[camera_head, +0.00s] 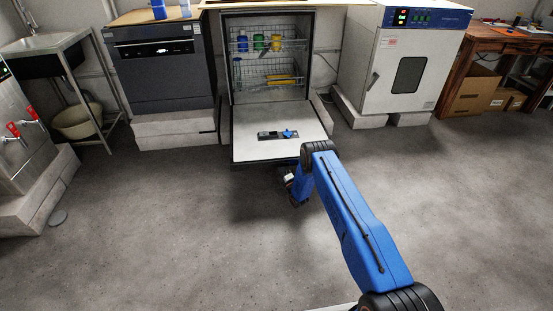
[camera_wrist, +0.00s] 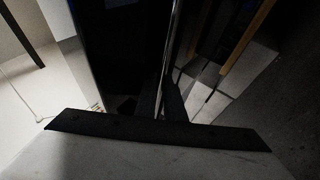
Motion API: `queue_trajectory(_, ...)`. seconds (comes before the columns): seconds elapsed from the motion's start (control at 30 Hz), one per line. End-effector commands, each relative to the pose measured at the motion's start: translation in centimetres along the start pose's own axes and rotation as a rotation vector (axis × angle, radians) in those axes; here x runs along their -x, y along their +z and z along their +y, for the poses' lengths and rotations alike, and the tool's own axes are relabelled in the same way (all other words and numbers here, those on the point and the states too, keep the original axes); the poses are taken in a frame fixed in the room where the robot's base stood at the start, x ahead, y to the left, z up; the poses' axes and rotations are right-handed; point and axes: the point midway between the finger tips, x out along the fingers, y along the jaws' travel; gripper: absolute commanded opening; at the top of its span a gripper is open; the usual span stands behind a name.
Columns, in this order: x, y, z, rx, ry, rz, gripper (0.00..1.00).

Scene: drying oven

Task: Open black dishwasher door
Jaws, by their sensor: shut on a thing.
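The middle dishwasher (camera_head: 233,63) has a black frame and stands wide open. Its door (camera_head: 262,152) is folded down to about level, pale inner face up. My gripper (camera_head: 288,178) is at the door's front edge, partly hidden by my blue arm in the head view. In the wrist view my gripper (camera_wrist: 163,98) has its two dark fingers closed around the thin door edge (camera_wrist: 173,50). The exact contact is dark and hard to make out. A second black dishwasher (camera_head: 165,80) at the left is shut.
Wire racks (camera_head: 265,68) with colored dishes are inside the open dishwasher. A white drying oven (camera_head: 405,60) stands at the right and a sink (camera_head: 45,62) at the left. The concrete floor (camera_head: 180,230) in front is clear.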

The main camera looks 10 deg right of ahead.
Motion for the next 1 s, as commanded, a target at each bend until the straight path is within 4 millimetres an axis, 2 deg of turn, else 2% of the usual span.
queue_trajectory(0.2,-0.4,0.45,-0.82,0.007,0.003,-0.006,0.0)
queue_trajectory(0.6,-0.41,0.49,-0.88,0.008,0.005,-0.007,0.0)
queue_trajectory(0.63,-0.41,0.49,-0.88,0.008,0.005,-0.007,0.15)
queue_trajectory(0.67,-0.41,0.49,-0.86,0.008,0.006,-0.007,0.17)
queue_trajectory(1.0,-0.1,0.34,-1.0,0.007,0.001,-0.005,0.17)
